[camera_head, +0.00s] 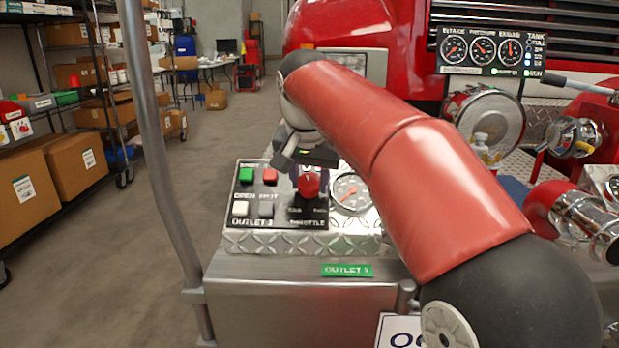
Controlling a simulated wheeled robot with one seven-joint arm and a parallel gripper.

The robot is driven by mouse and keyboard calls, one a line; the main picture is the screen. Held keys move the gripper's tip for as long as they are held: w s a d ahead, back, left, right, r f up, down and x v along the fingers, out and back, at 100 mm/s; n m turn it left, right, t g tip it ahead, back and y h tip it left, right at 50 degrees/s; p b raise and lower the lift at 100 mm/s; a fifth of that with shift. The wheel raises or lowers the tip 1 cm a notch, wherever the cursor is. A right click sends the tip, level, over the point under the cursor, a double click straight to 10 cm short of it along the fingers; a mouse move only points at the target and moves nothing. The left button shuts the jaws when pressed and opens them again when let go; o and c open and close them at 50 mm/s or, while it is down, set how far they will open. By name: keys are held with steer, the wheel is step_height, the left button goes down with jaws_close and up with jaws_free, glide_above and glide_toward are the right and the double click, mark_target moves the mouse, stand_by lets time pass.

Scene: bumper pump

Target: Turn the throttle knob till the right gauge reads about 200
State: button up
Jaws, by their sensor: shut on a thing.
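The red throttle knob (309,184) stands on the black outlet panel above the word THROTTLE. My gripper (309,174) is at the knob and shut on it; the fingertips are small and partly hidden. On the pump panel at the upper right, three round gauges sit in a row: intake (454,49), pressure (483,49) and the right one, engine (511,49). The right gauge's needle points roughly upward; its numbers are too small to read. Another gauge (350,192) sits right of the knob, partly covered by my arm.
Green (246,174), red (270,175), white and grey buttons lie left of the knob. A grey pole (160,160) rises at the left. Chrome valves (572,136) and a large round fitting (488,118) stand at the right.

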steer(key=m, duration=0.3)
steer(key=shift+d+r+m+y+p, duration=0.1)
steer(key=shift+m+y+p, duration=0.2)
steer(key=shift+m+p, duration=0.1)
steer(key=m, duration=0.4)
steer(key=shift+s+d+t+y, duration=0.1)
steer(key=shift+t+y, duration=0.2)
steer(key=shift+y, duration=0.1)
steer(key=m, duration=0.4)
steer(key=shift+m, duration=0.4)
steer(key=shift+s+m+t+y+b, duration=0.1)
steer(key=shift+m+t+y+b, duration=0.25)
steer(key=shift+m, duration=1.45)
steer(key=o, duration=1)
steer(key=shift+f, duration=0.2)
